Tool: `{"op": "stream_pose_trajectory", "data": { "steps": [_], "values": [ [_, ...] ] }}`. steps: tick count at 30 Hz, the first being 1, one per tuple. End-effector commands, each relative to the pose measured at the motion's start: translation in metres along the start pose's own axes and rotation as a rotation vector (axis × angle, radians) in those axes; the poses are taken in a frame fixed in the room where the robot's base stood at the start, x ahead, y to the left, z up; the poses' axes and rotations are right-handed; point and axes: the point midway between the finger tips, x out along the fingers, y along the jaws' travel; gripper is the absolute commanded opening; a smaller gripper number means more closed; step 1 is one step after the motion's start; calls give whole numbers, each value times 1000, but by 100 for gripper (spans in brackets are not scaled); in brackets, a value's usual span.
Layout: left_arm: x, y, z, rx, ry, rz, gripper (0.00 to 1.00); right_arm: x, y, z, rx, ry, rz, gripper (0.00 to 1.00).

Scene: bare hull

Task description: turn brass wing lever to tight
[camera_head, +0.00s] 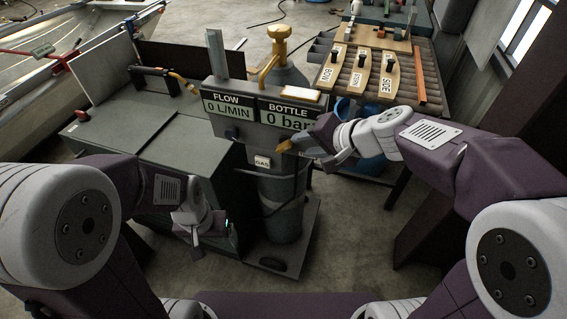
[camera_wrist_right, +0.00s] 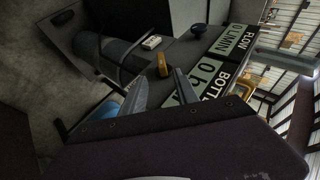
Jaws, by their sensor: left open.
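The brass wing lever (camera_head: 284,146) sticks out low on the front of the grey gauge panel. In the right wrist view, the lever (camera_wrist_right: 162,66) lies just beyond the gap between the two fingers. My right gripper (camera_head: 318,152) is in front of the panel, close to the lever; its fingers (camera_wrist_right: 163,88) are apart with nothing between them. I cannot tell whether a finger touches the lever. My left gripper (camera_head: 197,238) is open and empty, low in front of the green cabinet, well away from the lever.
The panel shows FLOW 0 L/MIN (camera_head: 229,105) and BOTTLE 0 bar (camera_head: 290,115). A GAS tag (camera_head: 262,161) and a dark knob (camera_head: 232,132) are near the lever. A grey bottle (camera_head: 282,213) stands below.

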Motion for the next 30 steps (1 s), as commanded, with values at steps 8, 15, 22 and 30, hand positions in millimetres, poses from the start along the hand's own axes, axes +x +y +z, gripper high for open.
{"op": "stream_pose_trajectory", "data": {
  "steps": [8, 15, 22, 30],
  "values": [
    [4, 0, 0, 0, 1, 0, 83, 27, 1, 2, 0, -7, 5, 36],
    [13, 0, 1, 0, 0, 0, 83, 74, 1, 2, 0, -5, 4, 36],
    [15, 0, 2, 0, 0, 0, 83, 90, 0, 0, 0, -2, 3, 36],
    [15, 0, 2, 0, 0, 0, 83, 90, -1, 0, 0, -2, 3, 14]
  ]
}}
